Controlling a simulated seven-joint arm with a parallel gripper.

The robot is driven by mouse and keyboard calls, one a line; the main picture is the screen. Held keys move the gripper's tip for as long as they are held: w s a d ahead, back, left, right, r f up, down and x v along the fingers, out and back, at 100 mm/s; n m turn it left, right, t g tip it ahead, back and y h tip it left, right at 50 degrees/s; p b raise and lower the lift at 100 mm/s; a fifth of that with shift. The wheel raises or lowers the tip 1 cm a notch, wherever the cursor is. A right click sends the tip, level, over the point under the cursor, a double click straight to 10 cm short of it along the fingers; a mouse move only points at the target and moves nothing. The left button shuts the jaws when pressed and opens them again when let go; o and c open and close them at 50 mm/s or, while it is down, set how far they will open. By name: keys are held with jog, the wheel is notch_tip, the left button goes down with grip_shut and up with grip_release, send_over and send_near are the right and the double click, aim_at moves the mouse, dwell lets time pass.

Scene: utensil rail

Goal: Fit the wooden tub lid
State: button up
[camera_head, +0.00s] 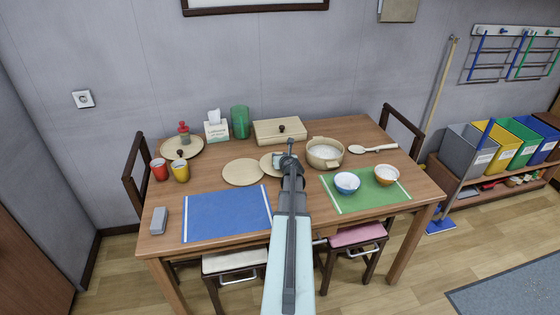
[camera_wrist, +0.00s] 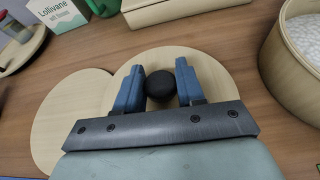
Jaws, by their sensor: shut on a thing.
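The wooden tub lid is a pale round disc (camera_wrist: 215,75) with a black ball knob (camera_wrist: 161,84). My gripper (camera_wrist: 160,70) has its two blue fingers closed on the knob, one on each side. In the head view the lid (camera_head: 267,165) is partly hidden by my gripper (camera_head: 286,160). I cannot tell whether the lid touches the table or hangs just above it. The open round wooden tub (camera_head: 313,160), holding white contents, stands just right of the lid. Its near wall also shows at the right edge of the wrist view (camera_wrist: 280,72).
A plain round board (camera_head: 241,173) lies left of the lid, which overlaps its edge in the wrist view. A wooden box (camera_head: 268,133) stands behind. A spoon (camera_head: 372,149) and two bowls, one blue (camera_head: 347,184), are right. A blue mat (camera_head: 225,215) lies front left.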

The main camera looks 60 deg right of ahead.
notch_tip(320, 180, up, 9)
jog(key=shift+r, duration=0.15)
dwell(0.4)
jog(key=o, duration=0.5)
jog(key=c, duration=0.5)
jog(key=s+d+r+m+g+h, duration=0.2)
jog(key=s+d+r, duration=0.1)
jog(key=s+d, duration=1.7)
jog(key=w+a+n+t+y, duration=0.4)
jog(key=w+n+y, duration=0.2)
jog(key=n+y, duration=0.1)
jog(key=shift+a+r+n+t, duration=0.2)
jog(key=shift+n+t, duration=0.2)
